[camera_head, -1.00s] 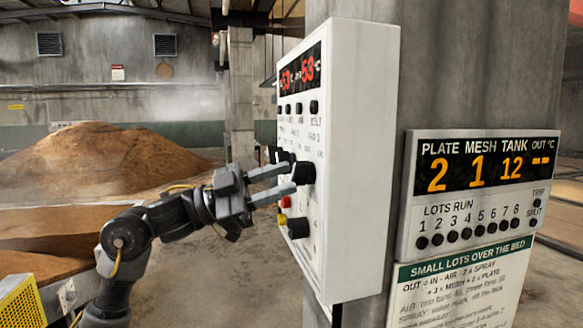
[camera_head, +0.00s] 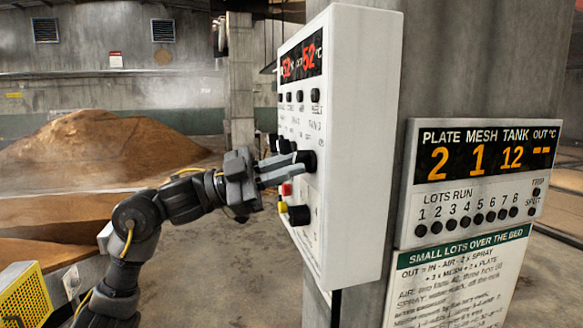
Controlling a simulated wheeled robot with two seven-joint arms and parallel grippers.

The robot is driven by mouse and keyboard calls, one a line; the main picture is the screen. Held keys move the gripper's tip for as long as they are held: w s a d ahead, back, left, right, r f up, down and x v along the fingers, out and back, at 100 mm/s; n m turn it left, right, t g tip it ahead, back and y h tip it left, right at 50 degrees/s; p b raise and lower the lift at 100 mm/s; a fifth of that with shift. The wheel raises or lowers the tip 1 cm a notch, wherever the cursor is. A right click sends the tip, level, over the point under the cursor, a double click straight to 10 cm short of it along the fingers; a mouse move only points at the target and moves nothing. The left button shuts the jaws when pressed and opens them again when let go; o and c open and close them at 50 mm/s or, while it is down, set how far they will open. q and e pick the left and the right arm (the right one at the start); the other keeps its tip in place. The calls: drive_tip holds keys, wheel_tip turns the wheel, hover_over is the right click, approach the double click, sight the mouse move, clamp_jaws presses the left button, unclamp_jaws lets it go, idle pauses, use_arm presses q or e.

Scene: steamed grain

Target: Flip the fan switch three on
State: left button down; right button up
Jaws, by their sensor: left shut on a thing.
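A white control box (camera_head: 363,150) is fixed to the concrete pillar, its front face turned left and seen at a steep angle. My left gripper (camera_head: 292,167) is shut on the upper black knob (camera_head: 309,161) on that face, with its fingers reaching in from the left. A second black knob (camera_head: 299,215) sits below, beside a red button (camera_head: 286,189) and a yellow button (camera_head: 283,207). A row of small black buttons (camera_head: 299,96) lies under the red display (camera_head: 301,62). The labels are too small to read, so I cannot tell which control is fan switch three. My right gripper is not in view.
A panel (camera_head: 475,185) reading PLATE 2, MESH 1, TANK 12 hangs on the pillar at the right, above a printed notice (camera_head: 460,282). A brown grain heap (camera_head: 95,145) lies at the back left. Floor is open left of the box.

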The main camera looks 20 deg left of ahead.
use_arm(q)
drive_tip(key=shift+r+m, duration=0.15)
drive_tip(key=shift+m, duration=0.35)
drive_tip(key=c, duration=1.4)
unclamp_jaws()
drive_tip(key=shift+c, duration=0.2)
drive_tip(key=shift+a, duration=0.1)
